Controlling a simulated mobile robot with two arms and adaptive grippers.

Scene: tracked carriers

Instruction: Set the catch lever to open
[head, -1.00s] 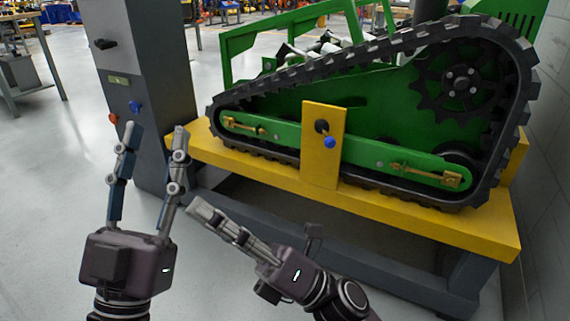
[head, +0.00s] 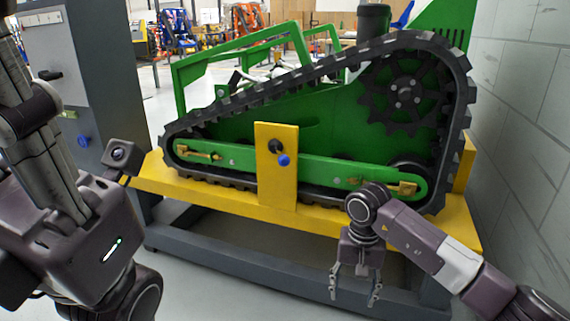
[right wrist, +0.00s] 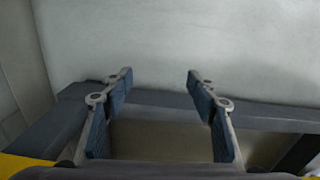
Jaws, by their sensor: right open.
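The catch lever (head: 284,160) is a short lever with a blue ball knob and a black pivot. It sits on the upright yellow plate (head: 277,190) at the middle of the green track frame, with its knob down and right of the pivot. My right gripper (head: 356,288) is open and empty, pointing down in front of the yellow bench, below and right of the lever and well apart from it. Its spread fingers also show in the right wrist view (right wrist: 160,82). My left gripper (head: 45,150) is large and close at the left edge; its fingertips are not clear.
The tracked carrier (head: 330,140) stands on a yellow bench (head: 150,180) with a grey frame. A grey cabinet (head: 100,50) with a blue knob (head: 83,141) stands at left. A block wall (head: 525,130) closes off the right. Floor shows under the bench.

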